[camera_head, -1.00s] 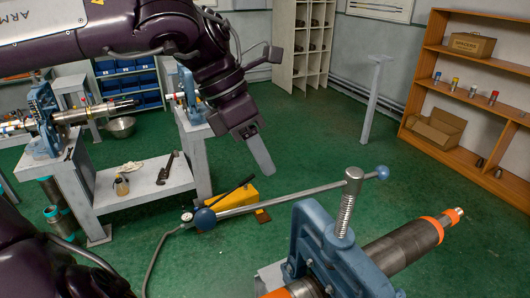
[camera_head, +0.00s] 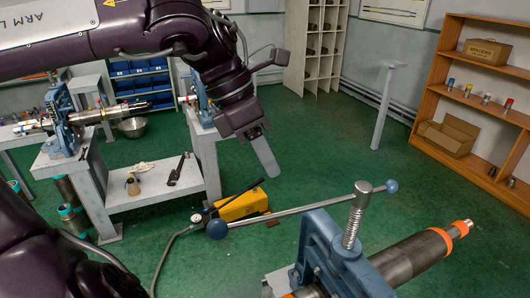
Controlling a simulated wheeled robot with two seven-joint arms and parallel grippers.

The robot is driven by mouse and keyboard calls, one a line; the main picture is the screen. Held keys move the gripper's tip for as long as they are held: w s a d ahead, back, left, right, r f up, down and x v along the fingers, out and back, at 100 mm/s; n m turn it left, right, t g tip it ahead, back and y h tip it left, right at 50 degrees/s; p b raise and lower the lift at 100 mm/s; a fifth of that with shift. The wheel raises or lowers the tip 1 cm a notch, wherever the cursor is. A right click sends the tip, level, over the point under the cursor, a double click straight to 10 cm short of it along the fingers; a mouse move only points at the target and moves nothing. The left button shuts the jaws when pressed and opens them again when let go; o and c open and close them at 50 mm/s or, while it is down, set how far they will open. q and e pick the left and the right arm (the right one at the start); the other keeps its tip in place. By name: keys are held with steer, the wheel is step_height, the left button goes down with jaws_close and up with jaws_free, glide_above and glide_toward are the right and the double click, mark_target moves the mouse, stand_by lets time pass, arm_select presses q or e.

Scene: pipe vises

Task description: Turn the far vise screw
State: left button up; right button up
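A blue pipe vise (camera_head: 335,262) stands at the lower right, closest to me. Its upright threaded screw (camera_head: 355,222) carries a long bar handle (camera_head: 290,211) with blue ball ends. A pipe with orange bands (camera_head: 415,252) lies in this vise. Another blue vise (camera_head: 61,118) stands farther off at the left with a pipe through it, and a third (camera_head: 203,98) is behind, partly covered by my arm. My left gripper (camera_head: 265,156) hangs above the bar handle, apart from it, with one grey finger clearly seen; its opening cannot be told. My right gripper is not in view.
A yellow pump (camera_head: 243,206) with a black lever and hose sits on the green floor behind the bar. A grey bench (camera_head: 150,197) holds a wrench and bottle. A wooden shelf (camera_head: 440,110) stands at the right.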

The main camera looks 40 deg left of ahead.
arm_select(q)
steer(key=shift+c, duration=1.2)
steer(key=shift+a+f+n, duration=0.1)
steer(key=shift+a+n, duration=0.1)
steer(key=shift+n, duration=0.6)
steer(key=shift+c, duration=1.1)
steer(key=shift+w+a+n+b, duration=0.1)
steer(key=shift+a+n+b, duration=0.15)
steer(key=shift+n, duration=0.35)
steer(key=shift+a+n+b, duration=0.1)
steer(key=shift+n+b, duration=0.1)
steer(key=shift+n, duration=0.4)
jaws_close()
steer(key=w+a+n+g+h+b, duration=0.1)
steer(key=a+n+b, duration=0.15)
steer(key=n, duration=1.35)
steer(key=w+a+n+h+b, duration=0.15)
steer(key=a+n, duration=0.25)
steer(key=n, duration=1.1)
steer(key=s+d+f+p, duration=0.1)
steer(key=d+f, duration=0.7)
steer(key=shift+s+d+n+p, duration=0.3)
steer(key=shift+s+d+p, duration=0.05)
steer(key=shift+s+p, duration=0.05)
